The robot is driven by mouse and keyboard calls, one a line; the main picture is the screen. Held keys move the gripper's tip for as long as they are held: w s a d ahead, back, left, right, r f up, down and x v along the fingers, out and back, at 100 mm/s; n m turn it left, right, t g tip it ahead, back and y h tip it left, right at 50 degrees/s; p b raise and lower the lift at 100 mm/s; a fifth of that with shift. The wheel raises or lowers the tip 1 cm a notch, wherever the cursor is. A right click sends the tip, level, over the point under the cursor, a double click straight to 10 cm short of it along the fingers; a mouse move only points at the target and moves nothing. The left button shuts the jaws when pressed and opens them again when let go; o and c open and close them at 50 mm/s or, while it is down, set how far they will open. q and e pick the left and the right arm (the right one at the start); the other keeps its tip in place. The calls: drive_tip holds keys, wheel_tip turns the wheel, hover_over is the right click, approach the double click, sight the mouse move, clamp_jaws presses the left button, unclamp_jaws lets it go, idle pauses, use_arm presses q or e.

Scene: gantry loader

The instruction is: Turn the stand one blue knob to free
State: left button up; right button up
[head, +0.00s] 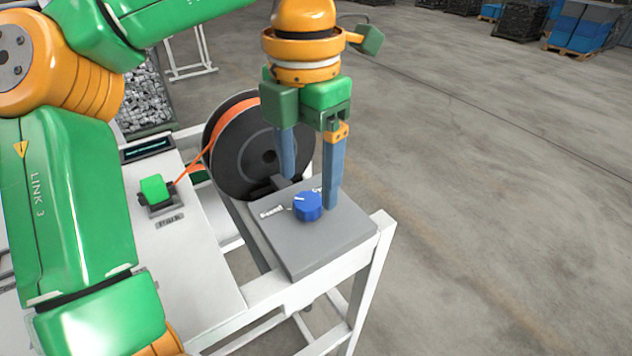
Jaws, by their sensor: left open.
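The blue knob (307,206) sits on top of a grey box (318,245) at the right end of a white stand. A white mark shows on the knob's top, pointing toward the left side. White lettering lies on the box to the knob's left, and more lettering behind it is partly hidden by a finger. My left gripper (309,194) points down over the box, its two blue-grey fingers apart. One finger is just right of the knob, the other behind and to its left. Whether either touches the knob I cannot tell. My right gripper is not in view.
A dark reel (258,150) with an orange strap stands just behind the box. A green switch (154,188) and a small display (148,149) are on the white panel at left. A bin of metal parts (143,98) is behind. The floor at right is clear.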

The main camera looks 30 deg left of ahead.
sight(309, 198)
use_arm(q)
wheel_tip(309, 198, down, 3)
drive_tip(key=shift+s+a+f+p, duration=0.15)
drive_tip(key=shift+p, duration=0.15)
drive_tip(key=shift+w+f, duration=0.2)
drive_tip(key=shift+w, duration=0.2)
drive_tip(key=shift+s, duration=0.15)
clamp_jaws()
drive_tip(key=shift+r, duration=0.1)
